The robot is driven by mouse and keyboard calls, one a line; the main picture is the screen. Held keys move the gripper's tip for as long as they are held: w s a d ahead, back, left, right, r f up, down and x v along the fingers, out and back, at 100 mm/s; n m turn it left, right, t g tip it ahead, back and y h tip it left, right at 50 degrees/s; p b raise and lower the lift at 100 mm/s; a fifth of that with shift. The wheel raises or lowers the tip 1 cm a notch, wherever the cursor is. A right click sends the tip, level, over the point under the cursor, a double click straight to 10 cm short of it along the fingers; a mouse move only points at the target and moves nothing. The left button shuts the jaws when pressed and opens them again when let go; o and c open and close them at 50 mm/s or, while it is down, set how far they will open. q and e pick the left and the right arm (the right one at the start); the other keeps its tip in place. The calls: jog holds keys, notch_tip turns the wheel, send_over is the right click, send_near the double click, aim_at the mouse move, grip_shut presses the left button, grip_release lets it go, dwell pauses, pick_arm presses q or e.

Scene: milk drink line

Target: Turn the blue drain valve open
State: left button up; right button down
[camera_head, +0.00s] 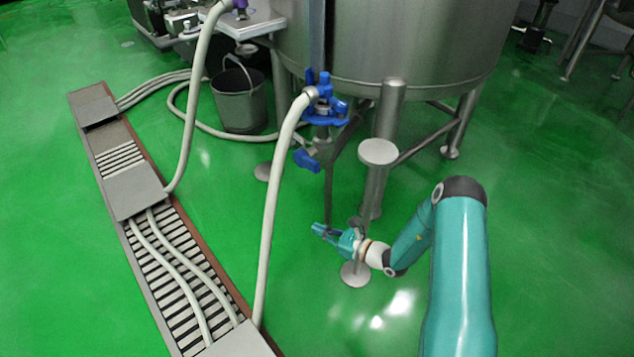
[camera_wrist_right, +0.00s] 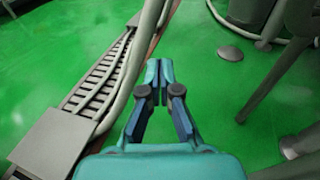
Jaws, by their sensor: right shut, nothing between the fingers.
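Blue valve parts (camera_head: 325,103) sit under the steel tank, where a pale hose joins them. A smaller blue handle (camera_head: 306,159) sticks out to the left just below, on the thin vertical pipe. I cannot tell from the picture which way the valve is set. My right gripper (camera_head: 316,229) is below the blue handle and apart from it, pointing left near the tank's foot. It is shut and empty; its closed fingers also show in the right wrist view (camera_wrist_right: 159,68). No blue valve part shows in the right wrist view. My left gripper is not in view.
The steel tank (camera_head: 400,40) stands on legs with round feet. A pale hose (camera_head: 268,215) runs down to the floor drain (camera_head: 170,270), left of my gripper. A bucket (camera_head: 240,100) stands at the back. Green floor between drain and gripper is clear.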

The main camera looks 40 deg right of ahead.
aim_at(306, 161)
jog(key=w+d+r+m+t+h, duration=0.1)
jog(key=d+r+m+t+h, duration=0.3)
jog(key=d, duration=0.5)
jog(key=w+a+r+g+b, duration=0.1)
jog(key=w+r+b, duration=0.1)
jog(key=w, duration=0.8)
jog(key=shift+w+r+n+h+b, duration=0.2)
jog(key=shift+w+n+h+b, duration=0.15)
jog(key=shift+b, duration=0.45)
